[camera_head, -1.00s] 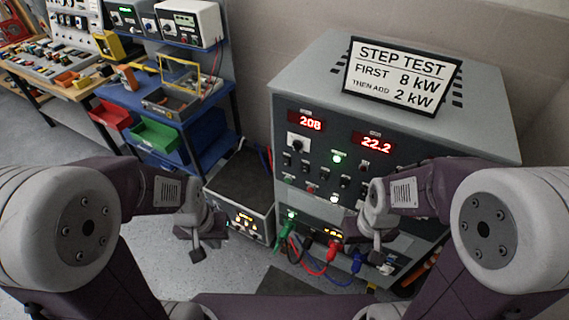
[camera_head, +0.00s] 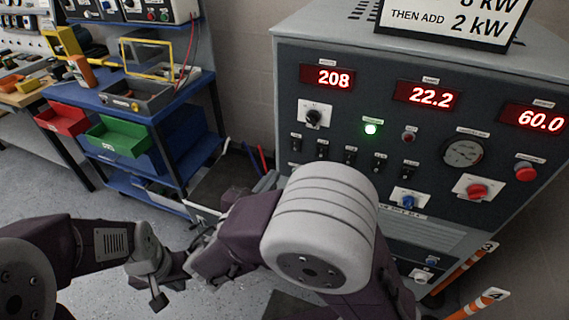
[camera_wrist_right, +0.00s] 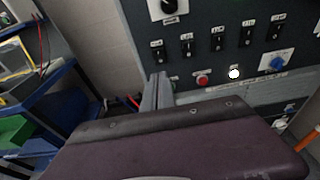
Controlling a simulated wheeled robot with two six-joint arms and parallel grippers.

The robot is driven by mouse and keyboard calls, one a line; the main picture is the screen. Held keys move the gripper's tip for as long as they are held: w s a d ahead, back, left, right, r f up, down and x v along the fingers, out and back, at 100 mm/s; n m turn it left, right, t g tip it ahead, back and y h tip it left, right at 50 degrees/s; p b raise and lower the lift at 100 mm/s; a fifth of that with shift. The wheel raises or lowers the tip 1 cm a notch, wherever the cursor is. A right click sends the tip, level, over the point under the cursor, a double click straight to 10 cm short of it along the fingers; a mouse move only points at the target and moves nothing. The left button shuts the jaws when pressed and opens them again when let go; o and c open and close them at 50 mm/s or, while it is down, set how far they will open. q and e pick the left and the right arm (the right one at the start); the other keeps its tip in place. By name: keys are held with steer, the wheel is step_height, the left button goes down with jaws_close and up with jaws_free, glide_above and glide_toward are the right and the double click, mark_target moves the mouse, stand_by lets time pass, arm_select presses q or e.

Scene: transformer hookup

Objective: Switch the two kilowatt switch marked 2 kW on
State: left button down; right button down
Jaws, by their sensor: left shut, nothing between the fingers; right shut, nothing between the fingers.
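The grey load-bank cabinet has a dark front panel (camera_head: 450,200) with a row of small black toggle switches (camera_head: 350,156). They also show in the wrist view (camera_wrist_right: 218,42). Their small labels are too blurred to read, so I cannot tell which is marked 2 kW or how each is set. My right gripper (camera_wrist_right: 157,92) is shut and empty, apart from the switches, below the leftmost one in the wrist view. In the head view my right arm hides part of the lower panel. My left gripper (camera_head: 158,298) is shut and empty, low at the left, away from the panel.
Red displays (camera_head: 328,77) read 208, 22.2 and 60.0. A green lamp (camera_head: 371,129) is lit. A rotary knob (camera_head: 313,116), gauge (camera_head: 463,152), blue knob (camera_head: 407,201) and red knobs (camera_head: 477,190) share the panel. A blue shelf (camera_head: 165,110) with bins stands left.

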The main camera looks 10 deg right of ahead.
steer(key=shift+s, duration=0.2)
steer(key=b, duration=0.1)
glide_toward(295, 143)
steer(key=x, duration=0.5)
steer(key=shift+w+d+f, duration=0.15)
steer(key=shift+d+f, duration=0.05)
steer(key=shift+f, duration=0.1)
steer(key=shift+w+d, duration=0.25)
steer(key=shift+w, duration=0.2)
steer(key=shift+r, duration=0.1)
